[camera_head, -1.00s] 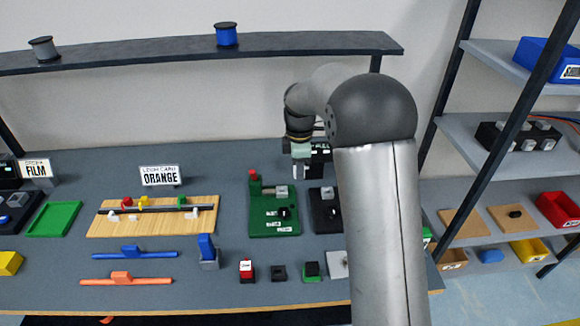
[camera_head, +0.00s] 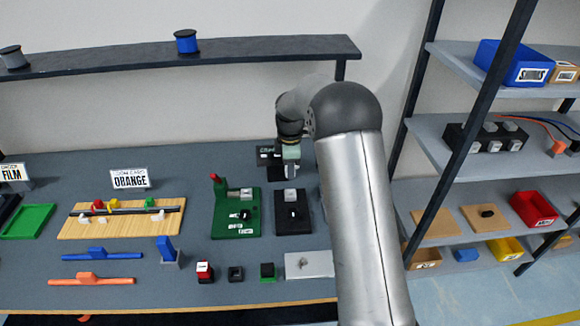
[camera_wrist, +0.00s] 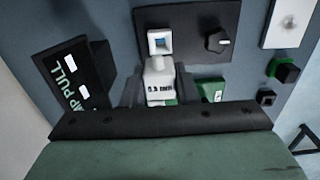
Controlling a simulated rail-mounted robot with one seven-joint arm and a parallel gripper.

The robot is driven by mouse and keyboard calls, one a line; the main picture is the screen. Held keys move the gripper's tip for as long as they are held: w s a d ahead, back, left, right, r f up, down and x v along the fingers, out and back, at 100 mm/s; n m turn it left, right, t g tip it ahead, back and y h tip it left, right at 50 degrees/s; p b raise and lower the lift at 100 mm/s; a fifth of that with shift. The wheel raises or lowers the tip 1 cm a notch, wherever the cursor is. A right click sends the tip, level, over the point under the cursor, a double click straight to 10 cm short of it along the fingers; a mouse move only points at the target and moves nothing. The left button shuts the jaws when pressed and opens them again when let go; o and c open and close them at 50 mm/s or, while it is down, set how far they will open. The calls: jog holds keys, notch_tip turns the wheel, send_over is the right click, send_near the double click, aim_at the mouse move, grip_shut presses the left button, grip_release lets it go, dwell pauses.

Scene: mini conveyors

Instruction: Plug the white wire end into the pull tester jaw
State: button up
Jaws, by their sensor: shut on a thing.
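My gripper (camera_wrist: 158,88) is shut on the white wire end (camera_wrist: 158,76), a pale block with a size label ending in "mm". In the head view my gripper (camera_head: 291,168) hangs behind the pull tester, and the held piece cannot be made out there. The pull tester (camera_head: 293,222) is a black plate with a dark knob. Its pale square jaw (camera_wrist: 160,42) has a bluish opening and lies just beyond the wire end's tip in the wrist view. The jaw (camera_head: 291,195) also shows in the head view. I cannot tell whether tip and jaw touch.
A black "PULL" sign (camera_wrist: 75,82) stands close by my gripper. A green fixture (camera_head: 237,228) with a red-topped post is left of the tester. A pale plate (camera_head: 309,264) and small blocks lie in front. A shelf rack (camera_head: 470,150) stands at right.

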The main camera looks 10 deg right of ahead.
jog(key=shift+f+b, duration=1.6)
jog(key=shift+f, duration=1.1)
jog(key=shift+f+b, duration=0.95)
jog(key=shift+f, duration=0.45)
jog(key=o, duration=1.1)
jog(key=shift+r, duration=0.15)
notch_tip(320, 180, up, 16)
jog(key=shift+r+b, duration=0.1)
jog(key=shift+b, duration=0.4)
jog(key=shift+r, duration=0.55)
